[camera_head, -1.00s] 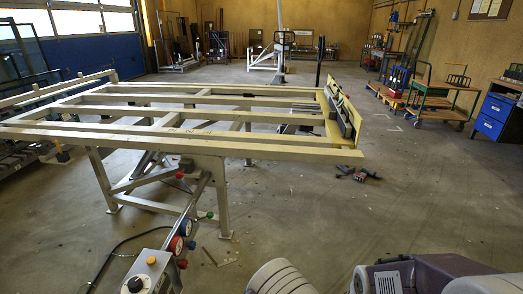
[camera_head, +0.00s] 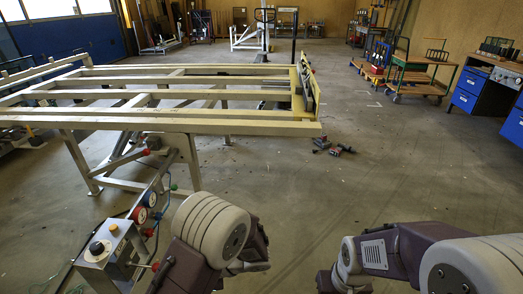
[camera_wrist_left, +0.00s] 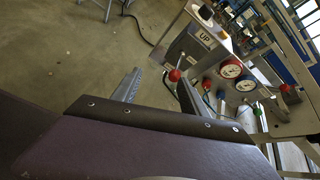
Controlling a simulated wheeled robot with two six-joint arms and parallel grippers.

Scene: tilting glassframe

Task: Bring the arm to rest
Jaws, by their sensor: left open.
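My left arm (camera_head: 209,231) is folded at the bottom centre of the head view; its gripper is not visible there. Whether the fingers touch any of these I cannot tell. My right arm (camera_head: 395,252) is at bottom right; its gripper is hidden.
The cream tilting frame (camera_head: 180,126) stands on legs ahead and to the left. Dark tools (camera_head: 333,147) lie on the floor beyond its right corner. A green cart (camera_head: 420,75) and blue drawers (camera_head: 465,98) stand at right. The middle floor is open.

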